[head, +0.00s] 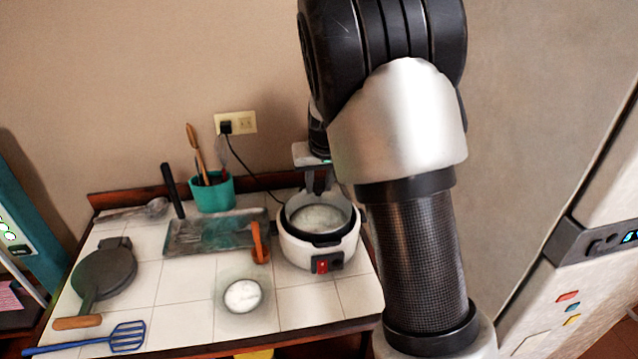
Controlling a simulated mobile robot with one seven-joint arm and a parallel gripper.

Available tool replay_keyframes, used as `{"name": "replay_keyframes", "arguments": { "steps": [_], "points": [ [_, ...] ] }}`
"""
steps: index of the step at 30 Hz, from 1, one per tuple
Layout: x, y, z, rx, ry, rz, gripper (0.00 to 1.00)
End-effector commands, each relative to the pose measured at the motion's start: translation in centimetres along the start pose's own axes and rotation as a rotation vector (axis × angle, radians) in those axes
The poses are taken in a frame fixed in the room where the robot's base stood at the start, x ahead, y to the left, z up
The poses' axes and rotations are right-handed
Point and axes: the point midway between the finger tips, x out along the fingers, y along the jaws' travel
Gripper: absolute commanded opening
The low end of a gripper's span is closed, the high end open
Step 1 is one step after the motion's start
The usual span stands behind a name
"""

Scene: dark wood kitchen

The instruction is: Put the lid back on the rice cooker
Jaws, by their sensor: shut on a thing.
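The white rice cooker (291,250) stands at the right of the tiled counter, with a red switch on its front. A greyish, see-through lid (318,218) shows at the cooker's opening, inside its dark rim. My gripper (318,190) is above the cooker, pointing down, its dark fingers shut on the top of the lid. I cannot tell whether the lid touches the rim all round. My arm hides part of the view to the right of the cooker.
A metal tray (205,235) and an orange-handled tool (259,242) lie left of the cooker. A small round white dish (243,296) stands in front. A teal utensil pot (212,192), a dark pan (104,275) and a blue spatula (118,338) are further left. A cord runs to the wall outlet (243,122).

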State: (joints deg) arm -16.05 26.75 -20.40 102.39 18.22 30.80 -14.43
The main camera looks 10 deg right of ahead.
Motion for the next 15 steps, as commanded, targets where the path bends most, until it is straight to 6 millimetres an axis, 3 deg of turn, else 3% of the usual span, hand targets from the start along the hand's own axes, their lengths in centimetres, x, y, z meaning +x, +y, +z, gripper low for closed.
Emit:
{"name": "replay_keyframes", "arguments": {
  "steps": [13,14,15],
  "points": [
    [0.97,0.00,0.33,0.000,0.003,0.000,0.00],
    [1.03,-0.01,0.42,0.000,0.000,0.000,0.29],
    [1.03,0.00,0.42,0.000,0.000,0.000,0.36]
  ]
}}
